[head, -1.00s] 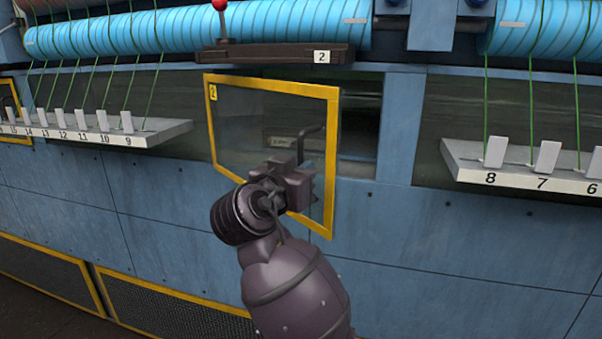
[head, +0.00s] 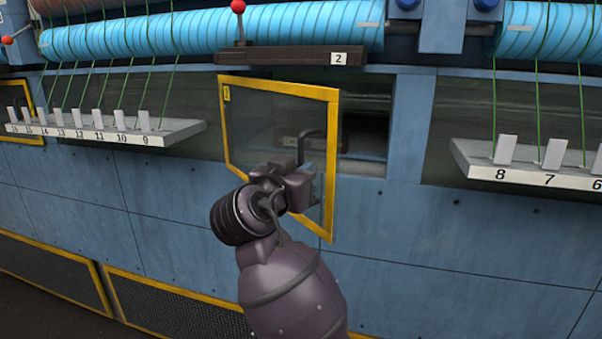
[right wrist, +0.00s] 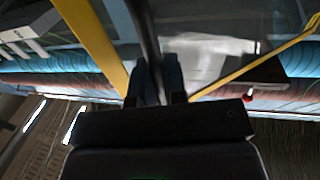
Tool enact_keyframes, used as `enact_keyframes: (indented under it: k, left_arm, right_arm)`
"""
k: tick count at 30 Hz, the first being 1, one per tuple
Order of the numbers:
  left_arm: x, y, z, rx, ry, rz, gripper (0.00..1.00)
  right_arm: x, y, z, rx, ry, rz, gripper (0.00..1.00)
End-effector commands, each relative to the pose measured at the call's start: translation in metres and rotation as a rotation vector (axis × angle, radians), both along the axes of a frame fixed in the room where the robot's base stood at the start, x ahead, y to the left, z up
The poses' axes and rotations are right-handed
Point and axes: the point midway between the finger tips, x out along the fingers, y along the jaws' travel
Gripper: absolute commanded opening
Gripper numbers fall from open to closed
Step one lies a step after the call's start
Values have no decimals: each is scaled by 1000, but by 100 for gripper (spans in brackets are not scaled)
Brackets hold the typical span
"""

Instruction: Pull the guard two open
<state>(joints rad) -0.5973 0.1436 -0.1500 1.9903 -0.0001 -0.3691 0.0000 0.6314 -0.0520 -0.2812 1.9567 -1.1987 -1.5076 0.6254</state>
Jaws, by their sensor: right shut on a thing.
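Guard two (head: 333,170) is a clear panel in a yellow frame with a small "2" tag at its upper left corner. It stands partly open in the head view, its right edge swung out from the blue machine front. A dark opening (head: 365,125) shows to its right. A dark bent handle (head: 331,135) is on the panel. My right gripper (head: 300,180) is at the handle's lower part. In the right wrist view its fingers (right wrist: 160,85) are shut on the dark handle bar, near the yellow frame (right wrist: 90,40). My left gripper is not in view.
Above the guard is a dark rail (head: 290,57) with a "2" label and a red-knobbed lever (head: 239,8). Numbered ledges stick out at left (head: 180,133) and right (head: 470,165), with green threads rising from them. Yellow-edged mesh panels (head: 170,300) lie low at left.

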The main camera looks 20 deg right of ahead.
Motion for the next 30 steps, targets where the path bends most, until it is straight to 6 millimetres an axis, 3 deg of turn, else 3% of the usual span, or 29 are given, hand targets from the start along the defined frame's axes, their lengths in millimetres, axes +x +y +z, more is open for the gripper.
enact_keyframes:
  k: [3, 4, 8, 22, 26, 30]
  left_arm:
    - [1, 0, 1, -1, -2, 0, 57]
    - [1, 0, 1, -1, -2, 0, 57]
    - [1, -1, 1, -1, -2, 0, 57]
    - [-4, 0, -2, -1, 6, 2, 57]
    - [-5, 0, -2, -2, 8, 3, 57]
    - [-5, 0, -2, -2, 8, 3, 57]
  right_arm:
    - [0, 0, 0, -3, 3, 0, 0]
    - [0, 0, 0, -3, 3, 0, 16]
    - [0, 0, 0, -2, 2, 0, 35]
    - [0, 0, 3, 0, -1, 0, 36]
    - [0, 0, 15, 2, -4, 0, 36]
    - [0, 1, 40, 3, -6, 1, 36]
